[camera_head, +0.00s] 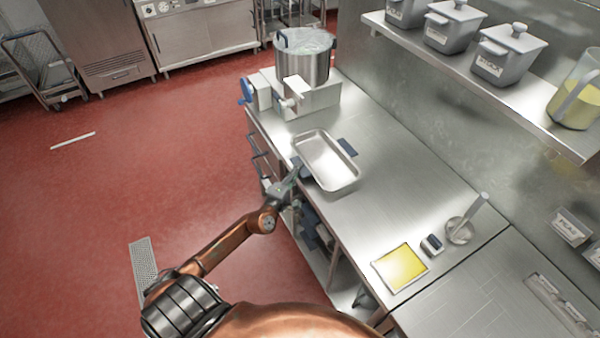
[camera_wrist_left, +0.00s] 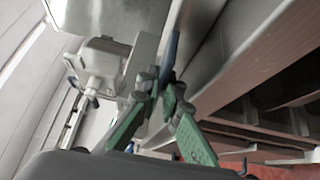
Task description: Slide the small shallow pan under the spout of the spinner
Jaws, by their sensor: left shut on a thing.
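The shallow metal pan (camera_head: 326,162) lies on the steel counter, with dark blue handles on its left and right sides. My left gripper (camera_head: 294,175) is at its left handle, over the counter's front edge. In the left wrist view the green fingers (camera_wrist_left: 167,84) are closed on the blue handle (camera_wrist_left: 171,52). The spinner (camera_head: 314,97), a pale machine carrying a steel pot (camera_head: 303,62), stands at the counter's far end. Its white spout (camera_head: 297,88) points toward the near side. The pan is nearer me than the spout, apart from it. My right gripper is not in view.
A tray of yellow liquid (camera_head: 401,267), a small dark device (camera_head: 432,244) and a mortar with pestle (camera_head: 460,230) stand on the near counter. A wall shelf (camera_head: 480,72) with lidded containers runs along the right. Bare counter lies right of the pan.

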